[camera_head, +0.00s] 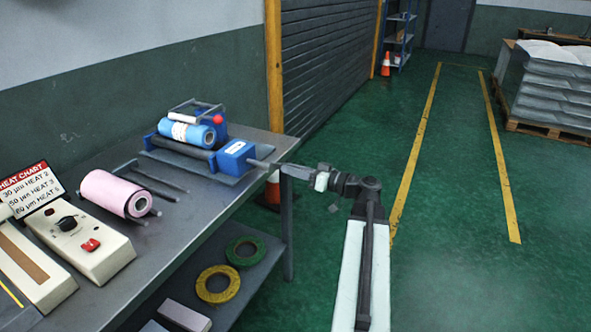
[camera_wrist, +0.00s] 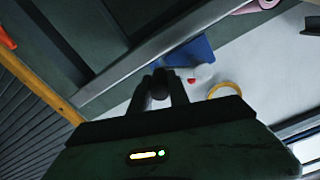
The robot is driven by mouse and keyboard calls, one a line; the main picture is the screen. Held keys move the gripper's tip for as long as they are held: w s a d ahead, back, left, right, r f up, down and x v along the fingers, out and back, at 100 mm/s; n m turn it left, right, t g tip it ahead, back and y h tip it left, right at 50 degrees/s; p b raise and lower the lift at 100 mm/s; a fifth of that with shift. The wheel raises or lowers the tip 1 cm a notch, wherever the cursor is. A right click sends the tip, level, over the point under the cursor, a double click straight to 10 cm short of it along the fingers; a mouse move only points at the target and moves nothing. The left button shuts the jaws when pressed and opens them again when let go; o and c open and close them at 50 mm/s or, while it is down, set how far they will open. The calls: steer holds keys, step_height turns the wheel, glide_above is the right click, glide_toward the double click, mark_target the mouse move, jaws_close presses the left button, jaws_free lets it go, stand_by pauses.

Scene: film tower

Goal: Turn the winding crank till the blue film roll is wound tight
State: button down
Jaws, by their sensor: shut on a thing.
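The blue film roll (camera_head: 187,132) lies in a winder on the grey bench, with a white label band around it. A blue gear block (camera_head: 236,157) stands at the winder's right front. A thin grey shaft, part of the winding crank (camera_head: 262,165), runs from it toward the bench edge. My gripper (camera_head: 287,170) is at the shaft's outer end. In the wrist view my gripper (camera_wrist: 165,80) is shut on a dark round knob (camera_wrist: 160,86), apparently the crank's handle. The rest of the crank is hidden. I cannot tell how tight the film is.
A pink roll (camera_head: 114,192) and a sealer (camera_head: 79,241) with a heat chart (camera_head: 33,188) are on the bench's left part. Green (camera_head: 245,252) and yellow (camera_head: 218,284) tape rings lie on the shelf below.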

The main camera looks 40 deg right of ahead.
steer(key=shift+w+a, duration=0.15)
steer(key=c, duration=1.3)
jaws_free()
steer(key=shift+w+f, duration=0.1)
steer(key=shift+o, duration=0.2)
steer(key=v, duration=0.8)
